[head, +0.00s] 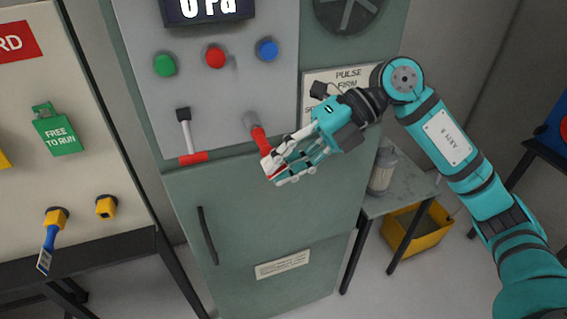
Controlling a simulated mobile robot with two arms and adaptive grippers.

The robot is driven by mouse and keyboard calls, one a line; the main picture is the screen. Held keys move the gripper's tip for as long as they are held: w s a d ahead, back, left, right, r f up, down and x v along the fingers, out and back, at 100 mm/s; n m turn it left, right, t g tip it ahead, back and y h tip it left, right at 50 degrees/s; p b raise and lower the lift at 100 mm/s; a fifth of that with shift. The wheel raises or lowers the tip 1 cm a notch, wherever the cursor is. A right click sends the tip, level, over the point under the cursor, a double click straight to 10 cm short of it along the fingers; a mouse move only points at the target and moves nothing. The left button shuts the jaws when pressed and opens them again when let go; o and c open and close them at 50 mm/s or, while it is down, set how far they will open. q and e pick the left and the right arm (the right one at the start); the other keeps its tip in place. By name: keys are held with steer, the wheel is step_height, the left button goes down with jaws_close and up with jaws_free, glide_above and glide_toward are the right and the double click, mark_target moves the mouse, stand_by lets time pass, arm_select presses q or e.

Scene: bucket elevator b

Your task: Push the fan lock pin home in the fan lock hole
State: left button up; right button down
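A red-handled rod (259,137), which looks like the fan lock pin, runs down from a grey fitting (250,118) on the cabinet's grey panel. No readable label names it. My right gripper (274,172) reaches in from the right, and its fingertips are around the rod's lower red end. Red shows between the fingertips, and they look shut on it. The fan lock hole is not clearly visible, and I cannot tell how deep the rod sits. My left gripper is not in view.
Left of the rod is a similar part with a black top and red bar (193,158). Green (164,65), red (215,57) and blue (267,49) buttons sit above. A side table (410,188) stands right of the cabinet, with a yellow bin (418,232) below.

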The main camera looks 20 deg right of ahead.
steer(key=shift+w, duration=0.65)
steer(key=c, duration=1.4)
jaws_free()
steer(key=shift+w, duration=0.1)
steer(key=v, duration=1.2)
steer(key=shift+a, duration=0.1)
